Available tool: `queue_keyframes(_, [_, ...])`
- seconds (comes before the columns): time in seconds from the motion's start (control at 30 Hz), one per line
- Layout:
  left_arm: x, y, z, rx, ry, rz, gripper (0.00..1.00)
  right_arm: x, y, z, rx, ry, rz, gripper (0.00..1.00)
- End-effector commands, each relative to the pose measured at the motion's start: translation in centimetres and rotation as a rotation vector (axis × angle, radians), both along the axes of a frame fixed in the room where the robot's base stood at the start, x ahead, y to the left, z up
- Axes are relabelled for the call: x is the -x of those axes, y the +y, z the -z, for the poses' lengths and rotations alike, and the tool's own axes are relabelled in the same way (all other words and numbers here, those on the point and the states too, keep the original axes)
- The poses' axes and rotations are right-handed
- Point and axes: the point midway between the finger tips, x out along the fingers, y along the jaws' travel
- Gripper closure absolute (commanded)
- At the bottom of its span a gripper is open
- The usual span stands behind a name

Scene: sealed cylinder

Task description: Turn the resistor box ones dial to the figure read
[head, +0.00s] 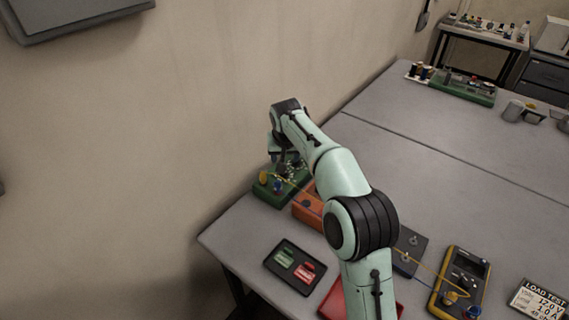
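A green box (268,191) with yellow and blue terminals sits at the far left of the table, near the wall. An orange box (303,209) stands beside it, partly hidden by my arm. I cannot tell for sure which is the resistor box, and no dial figure is legible. My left gripper (284,170) is over the green box, pointing down. Its fingertips are too small and covered to tell contact or opening. A load test card (540,300) at the lower right shows 12.0 V and 1.0 A; its bottom line is unclear. My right gripper is out of view.
A black tray (272,265) holds green and red pieces. A red object (334,302), a dark box with switches (410,252) and a yellow meter (444,290) with a yellow lead lie near my arm. A green rack (470,91) and grey cups (513,110) stand farther back. Mid-table is clear.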

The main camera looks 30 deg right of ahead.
Motion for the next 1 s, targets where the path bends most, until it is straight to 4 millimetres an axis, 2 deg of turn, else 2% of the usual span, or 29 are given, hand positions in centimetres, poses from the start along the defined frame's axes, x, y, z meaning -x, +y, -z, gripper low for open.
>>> queue_keyframes(0.1, [-0.1,0.0,-0.2,0.000,-0.001,0.000,0.46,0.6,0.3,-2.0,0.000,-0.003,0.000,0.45])
queue_keyframes(0.27, [-0.2,0.0,-0.2,0.000,-0.002,0.000,0.46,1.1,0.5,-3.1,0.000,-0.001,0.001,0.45])
queue_keyframes(1.0, [-0.2,0.0,-0.2,0.000,-0.002,0.000,0.46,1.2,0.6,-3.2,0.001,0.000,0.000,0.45])
